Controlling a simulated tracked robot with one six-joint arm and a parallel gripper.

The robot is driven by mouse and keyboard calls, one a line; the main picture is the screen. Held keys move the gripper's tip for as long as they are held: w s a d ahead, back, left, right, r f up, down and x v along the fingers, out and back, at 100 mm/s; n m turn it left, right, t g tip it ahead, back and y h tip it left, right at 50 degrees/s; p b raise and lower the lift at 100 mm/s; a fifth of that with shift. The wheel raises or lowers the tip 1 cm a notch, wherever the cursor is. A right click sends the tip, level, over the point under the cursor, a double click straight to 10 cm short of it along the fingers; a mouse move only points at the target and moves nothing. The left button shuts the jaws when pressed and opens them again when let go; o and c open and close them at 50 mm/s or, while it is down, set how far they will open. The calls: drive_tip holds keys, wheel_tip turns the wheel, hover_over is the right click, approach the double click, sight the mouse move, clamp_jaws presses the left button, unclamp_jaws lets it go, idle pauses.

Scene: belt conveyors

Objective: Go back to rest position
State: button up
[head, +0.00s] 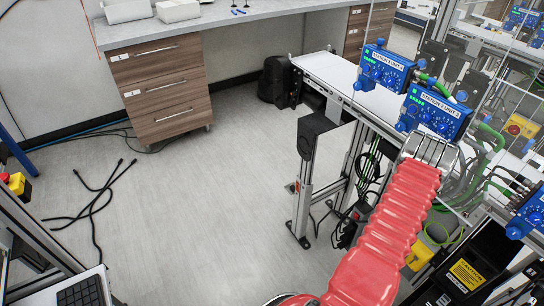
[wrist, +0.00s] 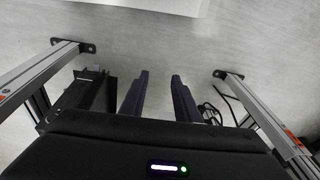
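My arm, in a red ribbed cover, reaches up from the bottom of the head view toward the conveyor on the right. Its far end is in front of the blue Station 2 unit (head: 437,108). I cannot make out the fingers there. In the wrist view my gripper (wrist: 160,74) shows as two dark parallel fingers with a clear gap between them. Only floor shows between the tips, so it is open and empty.
A white-topped belt conveyor (head: 335,78) runs beside the arm, with another blue unit (head: 384,68) on it. Cables and clear panels crowd the right. A wooden drawer cabinet (head: 160,88) stands at the back left. Open floor (head: 200,215) lies left; black cables (head: 100,190) lie on it.

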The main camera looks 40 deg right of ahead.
drive_tip(key=w+a+r+n+y, duration=0.1)
drive_tip(key=w+a+r+n, duration=0.3)
drive_tip(key=r, duration=0.6)
drive_tip(key=w+a+r+n+g+y, duration=0.1)
drive_tip(key=w+a+r+n, duration=0.1)
drive_tip(key=w+r, duration=0.6)
drive_tip(key=w+a+r+n, duration=0.2)
drive_tip(key=a+r+n, duration=0.1)
drive_tip(key=r, duration=0.9)
drive_tip(key=w+a+r+n+t, duration=0.2)
drive_tip(key=a+r+n+t, duration=0.1)
drive_tip(key=a+r, duration=0.8)
drive_tip(key=w+a+r+n+t, duration=0.2)
drive_tip(key=a+r+n, duration=0.4)
drive_tip(key=a+r, duration=0.5)
wheel_tip(320, 180, up, 6)
drive_tip(key=shift+f+t, duration=0.2)
drive_tip(key=shift+t, duration=0.2)
drive_tip(key=shift+w, duration=0.1)
